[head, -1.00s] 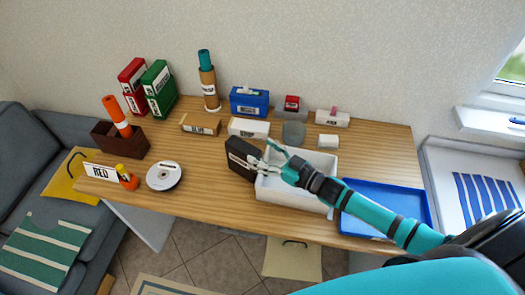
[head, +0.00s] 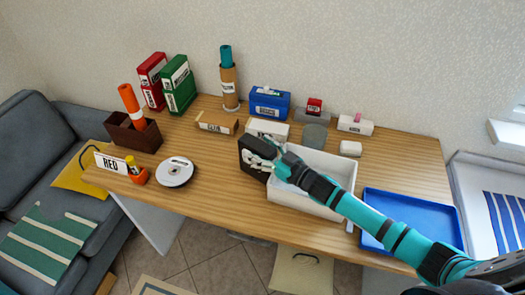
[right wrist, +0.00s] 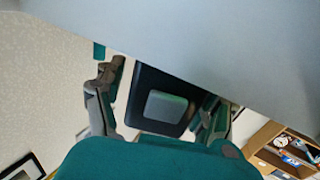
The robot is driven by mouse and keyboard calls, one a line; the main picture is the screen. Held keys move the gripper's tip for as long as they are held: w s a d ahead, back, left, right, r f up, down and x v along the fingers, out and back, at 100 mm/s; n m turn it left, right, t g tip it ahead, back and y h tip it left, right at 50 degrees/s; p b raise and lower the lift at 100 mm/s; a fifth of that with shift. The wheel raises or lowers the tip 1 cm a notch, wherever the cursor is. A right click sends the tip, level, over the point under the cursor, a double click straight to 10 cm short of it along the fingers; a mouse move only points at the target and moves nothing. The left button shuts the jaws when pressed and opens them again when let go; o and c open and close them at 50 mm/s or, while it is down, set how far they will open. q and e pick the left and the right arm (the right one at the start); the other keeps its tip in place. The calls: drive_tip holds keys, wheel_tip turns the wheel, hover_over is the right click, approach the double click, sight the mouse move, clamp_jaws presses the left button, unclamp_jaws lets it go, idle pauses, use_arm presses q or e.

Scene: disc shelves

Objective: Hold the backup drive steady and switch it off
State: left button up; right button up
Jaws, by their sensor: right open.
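A black box (head: 250,147), which looks like the backup drive, stands upright on the wooden table, just left of the white bin. My right gripper (head: 266,160) is at its front right side and hides part of its face. In the right wrist view the fingers (right wrist: 160,103) are spread apart, with a dark panel (right wrist: 146,82) bearing a grey square (right wrist: 166,107) between and beyond them. I cannot tell whether the fingers touch the box or whether the grey square is its switch. My left gripper is in neither view.
The white bin (head: 342,170) stands under my right forearm, with a blue tray (head: 432,212) to its right.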

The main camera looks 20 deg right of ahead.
clamp_jaws()
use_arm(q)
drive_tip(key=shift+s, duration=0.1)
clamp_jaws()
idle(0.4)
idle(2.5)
